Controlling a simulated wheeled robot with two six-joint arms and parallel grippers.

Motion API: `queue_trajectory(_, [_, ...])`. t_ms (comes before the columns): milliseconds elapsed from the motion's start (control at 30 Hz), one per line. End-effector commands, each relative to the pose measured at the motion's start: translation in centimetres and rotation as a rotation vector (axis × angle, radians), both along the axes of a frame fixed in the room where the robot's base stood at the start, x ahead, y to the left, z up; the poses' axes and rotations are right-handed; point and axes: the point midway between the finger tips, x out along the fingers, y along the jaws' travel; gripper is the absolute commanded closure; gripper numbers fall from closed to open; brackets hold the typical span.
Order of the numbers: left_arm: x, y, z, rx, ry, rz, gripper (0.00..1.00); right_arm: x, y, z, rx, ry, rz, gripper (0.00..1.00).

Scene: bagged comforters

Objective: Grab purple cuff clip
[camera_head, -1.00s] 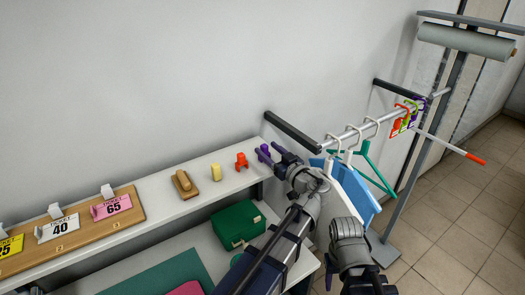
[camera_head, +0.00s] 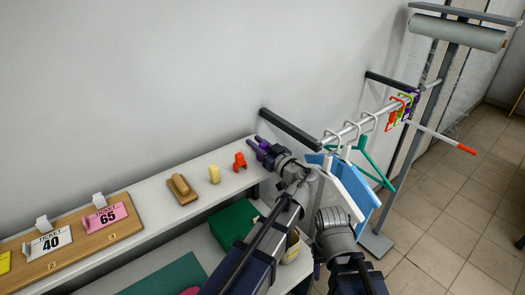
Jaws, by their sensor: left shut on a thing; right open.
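The purple cuff clip (camera_head: 259,140) is at the right end of the white shelf, between the fingers of my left gripper (camera_head: 262,146), which is shut on it. The fingers hide much of the clip, and I cannot tell whether it still touches the shelf. My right gripper (camera_head: 318,274) is low at the bottom of the head view, beside the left arm, and is open. Its fingers are mostly hidden.
A rail (camera_head: 350,133) with hangers is at right. A green case (camera_head: 234,223) sits below.

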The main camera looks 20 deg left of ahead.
Motion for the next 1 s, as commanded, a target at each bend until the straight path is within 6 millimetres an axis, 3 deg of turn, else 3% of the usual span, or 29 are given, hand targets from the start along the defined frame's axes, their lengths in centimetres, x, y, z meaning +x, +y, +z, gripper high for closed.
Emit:
queue_trajectory(133, [0.0,0.0,0.0,0.0,0.0,0.0,1.0,0.0,0.0,0.0,0.0,0.0,0.0,0.5])
queue_trajectory(667, [0.0,0.0,0.3,0.0,0.0,0.0,1.0,0.0,0.0,0.3,0.0,0.0,0.0,0.5])
queue_trajectory(1000, [0.0,0.0,3.6,0.0,0.0,0.0,1.0,0.0,0.0,3.6,0.001,0.0,-0.007,0.5])
